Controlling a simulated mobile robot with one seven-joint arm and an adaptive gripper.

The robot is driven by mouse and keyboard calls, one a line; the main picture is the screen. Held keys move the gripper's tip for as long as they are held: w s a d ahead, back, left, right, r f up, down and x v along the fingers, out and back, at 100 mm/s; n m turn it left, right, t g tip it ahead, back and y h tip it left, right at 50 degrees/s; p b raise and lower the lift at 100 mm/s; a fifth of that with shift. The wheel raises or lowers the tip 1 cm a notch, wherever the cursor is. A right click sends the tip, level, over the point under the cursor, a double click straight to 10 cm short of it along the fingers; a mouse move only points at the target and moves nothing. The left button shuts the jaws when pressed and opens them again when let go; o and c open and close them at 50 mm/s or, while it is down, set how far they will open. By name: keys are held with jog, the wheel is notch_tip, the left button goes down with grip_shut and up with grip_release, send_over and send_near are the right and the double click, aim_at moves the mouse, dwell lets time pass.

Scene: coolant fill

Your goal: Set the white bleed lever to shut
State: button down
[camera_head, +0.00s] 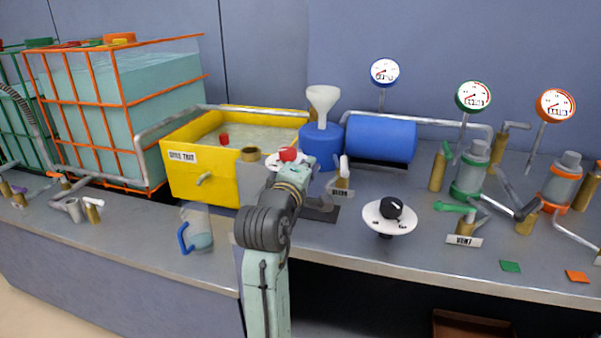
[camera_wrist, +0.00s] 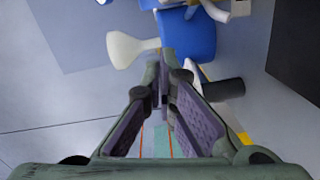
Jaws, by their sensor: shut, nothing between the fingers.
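A white lever (camera_head: 344,168) stands upright on a small brass valve behind a label plate (camera_head: 340,193), right of the blue funnel tank. The label is too small to read surely. A second white-handled valve (camera_head: 93,203) sits at the far left of the bench. My gripper (camera_wrist: 163,92) is shut and empty, its fingers meeting in front of the blue tank (camera_wrist: 188,38) in the wrist view. In the head view my arm reaches up near the yellow tub and hides most of the gripper. White pieces show at the top of the wrist view; I cannot tell whether one is the lever.
The white funnel (camera_head: 323,98) and blue tank (camera_head: 321,146) stand close behind my arm. The yellow tub (camera_head: 212,183) is on the left. A white dial (camera_head: 390,222) with a black knob stands to the right. Pipes and valves crowd the right side.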

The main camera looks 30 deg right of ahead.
aim_at(344, 169)
jog(key=d, duration=0.1)
jog(key=s+d, duration=0.1)
jog(key=d+f, duration=0.1)
jog(key=d, duration=0.1)
jog(key=shift+s+p, duration=0.35)
jog(key=shift+s, duration=0.05)
